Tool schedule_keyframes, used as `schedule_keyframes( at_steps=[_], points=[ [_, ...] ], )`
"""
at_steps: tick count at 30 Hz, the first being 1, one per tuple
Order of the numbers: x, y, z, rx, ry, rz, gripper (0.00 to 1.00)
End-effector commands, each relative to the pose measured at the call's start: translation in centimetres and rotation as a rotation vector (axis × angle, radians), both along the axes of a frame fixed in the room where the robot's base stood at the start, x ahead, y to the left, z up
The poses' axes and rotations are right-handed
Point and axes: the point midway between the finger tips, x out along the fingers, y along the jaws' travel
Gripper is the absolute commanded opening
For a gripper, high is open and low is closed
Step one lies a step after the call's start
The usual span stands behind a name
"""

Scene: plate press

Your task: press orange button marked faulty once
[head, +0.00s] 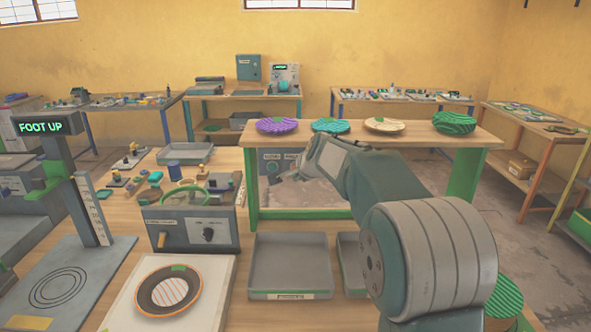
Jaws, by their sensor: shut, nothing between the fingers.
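A grey panel (269,167) with small labels stands behind the green-legged table's front opening. I cannot read its labels, and part of it is hidden behind my arm. No orange button marked faulty can be made out. My gripper (291,177) is shut and empty, small in the head view, at the far end of my arm in front of the panel. I cannot tell whether it touches the panel.
Several patterned plates, including a purple one (277,125), lie on the wooden shelf (471,133). A grey box (191,228) with a knob, an orange-rimmed plate (168,290) and an empty grey tray (290,263) are nearer. A "FOOT UP" display (41,127) stands left.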

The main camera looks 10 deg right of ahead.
Motion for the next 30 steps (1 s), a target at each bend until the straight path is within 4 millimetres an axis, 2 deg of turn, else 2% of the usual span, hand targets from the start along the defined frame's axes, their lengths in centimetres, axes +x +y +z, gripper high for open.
schedule_keyframes(
  at_steps=[6, 30],
  points=[
    [1.11, -0.22, -0.03, 0.000, 0.000, 0.000, 0.00],
    [1.14, -0.22, 0.00, 0.000, 0.000, 0.000, 0.00]
  ],
)
